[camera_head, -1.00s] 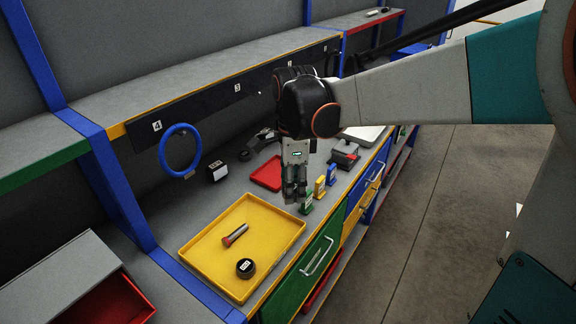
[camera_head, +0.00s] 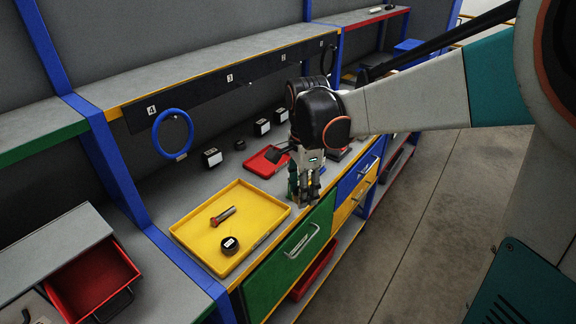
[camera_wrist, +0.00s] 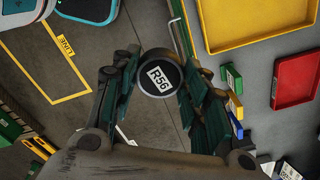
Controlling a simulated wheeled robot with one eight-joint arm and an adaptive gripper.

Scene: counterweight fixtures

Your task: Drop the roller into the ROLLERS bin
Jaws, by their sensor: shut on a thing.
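My gripper (camera_wrist: 163,95) is shut on a black round roller (camera_wrist: 157,75) with a white "R56" label, seen end-on between the fingers in the wrist view. In the head view, my gripper (camera_head: 304,193) hangs fingers down near the bench's front edge, right of the yellow tray; the roller is hard to make out there. No bin with a readable ROLLERS label shows.
The yellow tray (camera_head: 187,225) holds a metal pin with a red end (camera_head: 223,215) and a labelled black disc (camera_head: 229,244). A red tray (camera_head: 262,166) lies behind my gripper. A blue ring (camera_head: 157,133) hangs at hook 4. Green drawer (camera_head: 290,245) below; open floor at right.

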